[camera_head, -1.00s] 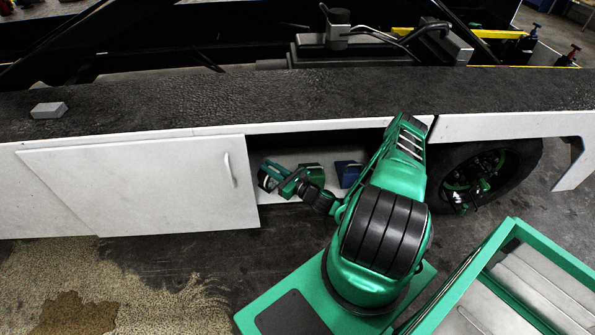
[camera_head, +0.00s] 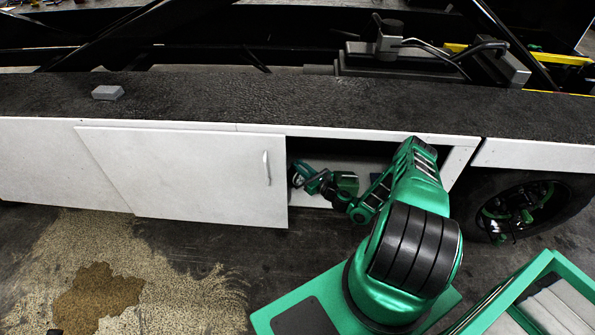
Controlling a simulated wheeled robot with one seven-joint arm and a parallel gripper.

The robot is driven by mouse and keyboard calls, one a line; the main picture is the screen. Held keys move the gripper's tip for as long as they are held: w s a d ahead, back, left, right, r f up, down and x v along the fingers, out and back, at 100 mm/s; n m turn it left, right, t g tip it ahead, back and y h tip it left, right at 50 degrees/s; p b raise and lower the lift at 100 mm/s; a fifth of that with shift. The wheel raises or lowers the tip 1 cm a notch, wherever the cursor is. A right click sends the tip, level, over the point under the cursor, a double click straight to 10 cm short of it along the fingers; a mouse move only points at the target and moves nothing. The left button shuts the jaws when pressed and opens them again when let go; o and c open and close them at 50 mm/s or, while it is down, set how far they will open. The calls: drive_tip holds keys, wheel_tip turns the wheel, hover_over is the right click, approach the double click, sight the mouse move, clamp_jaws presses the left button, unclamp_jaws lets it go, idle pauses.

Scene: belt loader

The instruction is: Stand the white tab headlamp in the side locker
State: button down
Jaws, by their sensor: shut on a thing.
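The side locker (camera_head: 345,151) is the white-framed opening under the black deck, open to the right of its sliding door. My gripper (camera_head: 306,182) reaches into the left part of the opening. It is shut on a small dark thing (camera_head: 296,175), taken as the headlamp, close to the door's right edge. Its white tab cannot be made out, and the gripper hides part of it.
The white door (camera_head: 185,170) with its upright handle closes off the left side. A grey block (camera_head: 108,92) lies on the deck (camera_head: 200,100). A wheel (camera_head: 525,205) is right of the locker. A green-rimmed tray (camera_head: 535,270) with pale slabs is at lower right.

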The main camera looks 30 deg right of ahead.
drive_tip(key=shift+f, duration=0.8)
drive_tip(key=c, duration=1.7)
unclamp_jaws()
drive_tip(key=shift+f, duration=0.1)
drive_tip(key=s, duration=0.4)
drive_tip(key=s+d, duration=0.1)
drive_tip(key=s, duration=0.3)
drive_tip(key=s+d, duration=0.1)
drive_tip(key=s, duration=0.2)
drive_tip(key=shift+s+d, duration=0.1)
drive_tip(key=shift+s, duration=0.3)
drive_tip(key=shift+s, duration=0.1)
